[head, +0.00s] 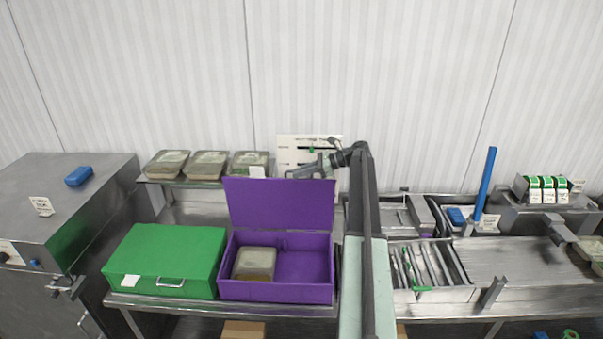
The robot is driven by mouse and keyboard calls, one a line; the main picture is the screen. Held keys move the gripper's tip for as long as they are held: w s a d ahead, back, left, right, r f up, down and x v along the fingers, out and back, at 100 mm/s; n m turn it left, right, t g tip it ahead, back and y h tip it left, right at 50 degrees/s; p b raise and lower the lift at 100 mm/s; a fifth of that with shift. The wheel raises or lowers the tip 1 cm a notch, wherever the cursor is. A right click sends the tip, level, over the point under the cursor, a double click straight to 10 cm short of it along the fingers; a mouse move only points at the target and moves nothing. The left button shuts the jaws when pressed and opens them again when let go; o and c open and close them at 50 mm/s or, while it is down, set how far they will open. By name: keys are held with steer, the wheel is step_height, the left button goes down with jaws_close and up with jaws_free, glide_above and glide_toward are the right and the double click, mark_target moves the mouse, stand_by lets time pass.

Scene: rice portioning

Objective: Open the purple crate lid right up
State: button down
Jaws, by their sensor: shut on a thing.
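The purple crate (276,292) stands on the metal bench, next to the green crate. Its purple lid (279,206) is raised and stands about upright at the back edge, so the inside is open to view. One lidded tray (254,264) lies in the left part of the crate; the right part is empty. My gripper (300,172) is at the top edge of the lid, right of its middle, and is shut on the lid. The exact grip point is partly hidden behind the lid.
A closed green crate (167,260) stands directly left. Several lidded trays (207,164) sit on a shelf behind the lid, with a white board (297,146) near my gripper. My arm passes right of the crate, beside a utensil bin (428,267).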

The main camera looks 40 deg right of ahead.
mark_target(319, 180)
steer(key=shift+w, duration=0.25)
steer(key=c, duration=1.5)
jaws_free()
steer(key=shift+r, duration=0.1)
steer(key=shift+c, duration=0.2)
steer(key=shift+o, duration=0.2)
steer(key=shift+s, duration=0.2)
steer(key=shift+d, duration=0.1)
steer(key=p+v, duration=0.3)
steer(key=v, duration=0.4)
steer(key=shift+s+d+r, duration=0.1)
steer(key=shift+d+r, duration=0.05)
steer(key=shift+s+d, duration=0.15)
steer(key=shift+d, duration=0.05)
